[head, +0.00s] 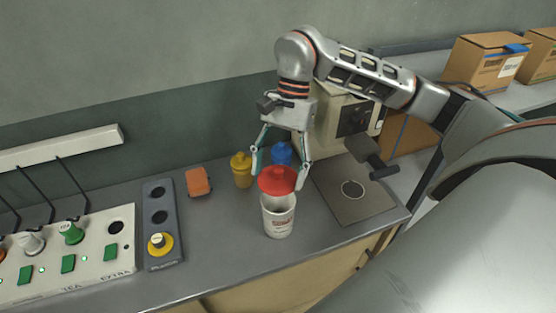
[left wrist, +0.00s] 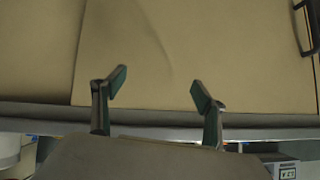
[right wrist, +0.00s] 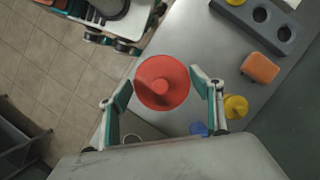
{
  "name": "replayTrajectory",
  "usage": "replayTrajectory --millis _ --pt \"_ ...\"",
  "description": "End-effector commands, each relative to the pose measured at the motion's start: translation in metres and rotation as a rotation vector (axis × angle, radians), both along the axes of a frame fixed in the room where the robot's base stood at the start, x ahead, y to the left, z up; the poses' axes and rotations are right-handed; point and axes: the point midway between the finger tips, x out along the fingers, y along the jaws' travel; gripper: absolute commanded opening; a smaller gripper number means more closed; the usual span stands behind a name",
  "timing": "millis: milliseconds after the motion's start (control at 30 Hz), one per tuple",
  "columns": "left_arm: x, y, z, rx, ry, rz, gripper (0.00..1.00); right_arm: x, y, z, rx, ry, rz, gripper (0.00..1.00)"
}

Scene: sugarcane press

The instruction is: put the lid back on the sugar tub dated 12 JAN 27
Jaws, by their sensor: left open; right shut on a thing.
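My right gripper (head: 278,177) is shut on a red lid (head: 277,181), with a finger on each side of it. The lid is over the back part of the mouth of a white tub (head: 278,220); the tub's open inside shows in front of it. I cannot tell whether lid and rim touch. The tub stands upright on the counter; its red print is too small to read. In the right wrist view the lid (right wrist: 162,82) lies between the fingertips and hides the tub. My left gripper (left wrist: 157,92) is open and empty, facing tan cabinet fronts.
Yellow (head: 241,170) and blue (head: 282,154) lidded containers stand behind the tub. An orange block (head: 198,182) and a grey holed rack (head: 159,220) are to the left. A machine (head: 345,120) with a flat plate (head: 350,200) is on the right. The counter in front is clear.

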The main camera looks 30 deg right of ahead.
Motion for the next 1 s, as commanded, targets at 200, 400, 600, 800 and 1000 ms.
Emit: replayTrajectory --millis 200,400,600,800,1000 --pt "-0.002 0.004 -0.002 0.008 0.004 -0.003 0.72 -0.001 0.001 -0.008 0.001 0.002 0.004 0.47" --pt "-0.003 0.007 -0.003 0.017 0.005 -0.008 0.72 -0.001 0.001 -0.025 0.002 0.002 0.003 0.47" --pt "-0.003 0.007 -0.003 0.017 0.007 -0.009 0.72 -0.001 0.001 -0.042 0.001 0.002 0.003 0.47" --pt "0.0 -0.003 -0.006 0.002 -0.007 -0.017 0.72 -0.001 0.0 -0.058 -0.001 -0.001 0.003 0.47" --pt "0.007 -0.01 0.003 -0.012 -0.031 -0.024 0.72 0.0 0.0 -0.064 0.0 -0.001 0.002 0.47"
